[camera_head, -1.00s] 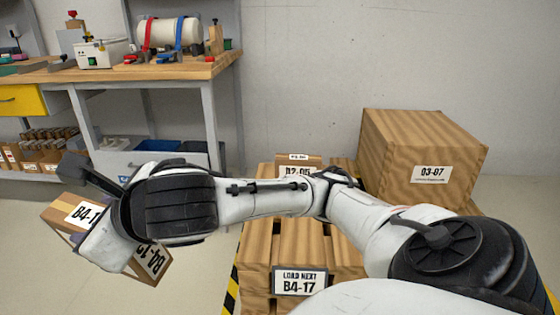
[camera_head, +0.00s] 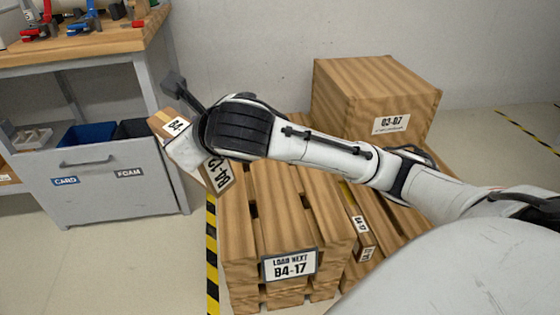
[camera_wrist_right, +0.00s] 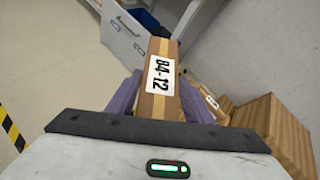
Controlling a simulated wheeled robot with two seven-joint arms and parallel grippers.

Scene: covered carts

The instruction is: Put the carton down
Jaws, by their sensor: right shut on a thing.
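The carton (camera_head: 160,122) is a brown box with white labels starting "B4", held tilted in the head view. The right wrist view shows the carton (camera_wrist_right: 158,108) with a label reading B4-12 and a tan tape strip. My right gripper (camera_wrist_right: 160,95) is shut on it, with a purple finger on each side. In the head view my right wrist hides the carton's middle. The carton appears by the left back corner of a slatted wooden pallet stack (camera_head: 245,235) with a sign (camera_head: 289,265) reading "LOAD NEXT B4-17". My left gripper is not in view.
A large wood-grain box (camera_head: 370,95) stands at the back of the pallet area. A small labelled carton (camera_head: 363,240) lies right of the sign. A workbench (camera_head: 100,55) with a grey drawer unit (camera_head: 120,190) stands left. Yellow-black tape (camera_head: 211,250) edges the stack; floor left of it is clear.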

